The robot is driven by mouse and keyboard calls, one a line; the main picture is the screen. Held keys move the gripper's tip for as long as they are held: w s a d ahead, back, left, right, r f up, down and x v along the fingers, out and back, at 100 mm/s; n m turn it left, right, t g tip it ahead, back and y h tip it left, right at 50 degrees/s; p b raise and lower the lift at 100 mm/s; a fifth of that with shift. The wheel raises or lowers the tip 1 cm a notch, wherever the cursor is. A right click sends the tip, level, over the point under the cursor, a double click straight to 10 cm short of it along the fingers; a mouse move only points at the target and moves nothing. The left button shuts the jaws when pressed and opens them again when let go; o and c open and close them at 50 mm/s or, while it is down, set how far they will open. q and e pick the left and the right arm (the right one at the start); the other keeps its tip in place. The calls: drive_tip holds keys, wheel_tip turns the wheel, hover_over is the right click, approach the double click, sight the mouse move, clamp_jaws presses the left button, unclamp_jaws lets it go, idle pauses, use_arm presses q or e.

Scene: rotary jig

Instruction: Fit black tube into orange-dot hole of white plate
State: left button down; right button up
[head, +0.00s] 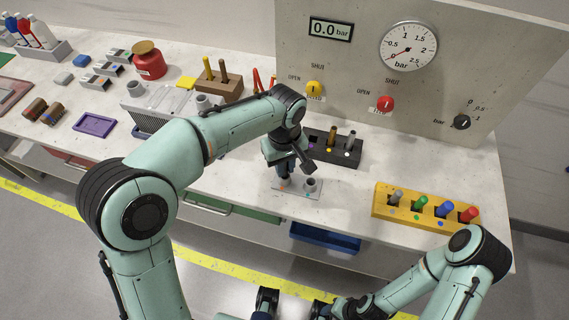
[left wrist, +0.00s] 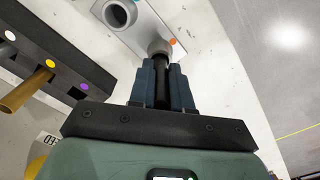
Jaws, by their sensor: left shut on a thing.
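The white plate (head: 312,194) lies on the bench near its front edge. An open grey socket (head: 311,184) stands on its right part, and it also shows in the left wrist view (left wrist: 118,14). The orange dot (left wrist: 172,41) is beside a second grey socket (left wrist: 160,46). My left gripper (head: 283,176) points down over that socket, shut on the black tube (left wrist: 162,72). The tube's far end meets the socket; I cannot tell how deep it sits. My right gripper (head: 322,307) is low at the bottom of the head view, its jaws unclear.
A black rack (head: 345,158) with a brass and a grey tube stands behind the plate. A yellow rack (head: 430,222) with several coloured pegs is to the right. A blue bin (head: 325,238) is below the bench edge. A gauge panel (head: 365,90) rises behind.

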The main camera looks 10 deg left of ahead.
use_arm(q)
drive_tip(key=shift+f, duration=0.2)
drive_tip(key=c, duration=1.1)
unclamp_jaws()
drive_tip(key=shift+o, duration=0.2)
drive_tip(key=shift+r, duration=0.15)
wheel_tip(320, 180, up, 12)
drive_tip(key=shift+r+p, duration=0.1)
drive_tip(key=shift+p, duration=1.05)
